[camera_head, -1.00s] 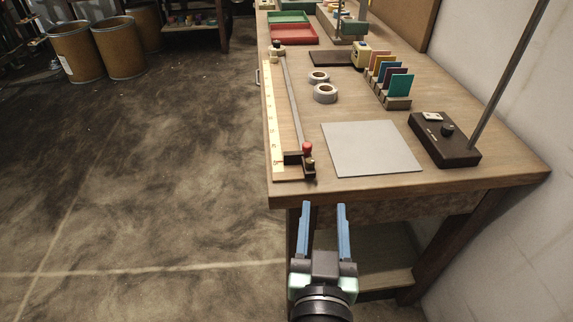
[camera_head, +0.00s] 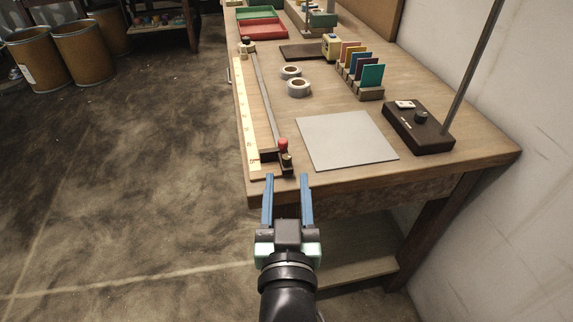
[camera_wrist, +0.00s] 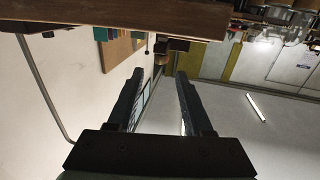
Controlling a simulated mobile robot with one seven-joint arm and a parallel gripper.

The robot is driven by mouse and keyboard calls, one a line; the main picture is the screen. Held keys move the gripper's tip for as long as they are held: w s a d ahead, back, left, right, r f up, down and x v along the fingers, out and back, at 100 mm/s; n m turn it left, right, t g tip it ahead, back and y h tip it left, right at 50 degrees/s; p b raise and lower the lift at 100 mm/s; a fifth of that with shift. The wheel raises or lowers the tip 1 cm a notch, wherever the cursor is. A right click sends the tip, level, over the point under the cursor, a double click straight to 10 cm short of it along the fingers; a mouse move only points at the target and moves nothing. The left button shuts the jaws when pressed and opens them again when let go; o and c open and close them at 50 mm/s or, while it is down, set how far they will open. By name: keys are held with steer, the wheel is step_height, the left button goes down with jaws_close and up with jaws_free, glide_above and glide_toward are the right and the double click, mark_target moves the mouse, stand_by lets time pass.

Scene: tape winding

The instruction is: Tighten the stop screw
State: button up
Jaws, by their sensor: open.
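A long ruler board (camera_head: 244,110) lies along the table's left edge with a metal rail beside it. At its near end sits a dark stop block (camera_head: 270,156) with a red knob (camera_head: 283,144) on top and a small brass-coloured knob (camera_head: 287,159) on its near side. I cannot tell for certain which knob is the stop screw. My gripper (camera_head: 286,177) is open and empty, its two blue fingers pointing at the table's near edge, just short of the brass knob in the picture. In the wrist view my gripper (camera_wrist: 159,75) is also open, with nothing between the fingers.
The wooden table (camera_head: 420,172) has a grey mat (camera_head: 346,139) right of the ruler. Two tape rolls (camera_head: 298,88) lie behind it. A dark base (camera_head: 418,127) with a pole stands at the right, near the wall.

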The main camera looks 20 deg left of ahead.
mark_target(286, 161)
steer(key=shift+x, duration=2.4)
steer(key=shift+c, duration=0.3)
jaws_close()
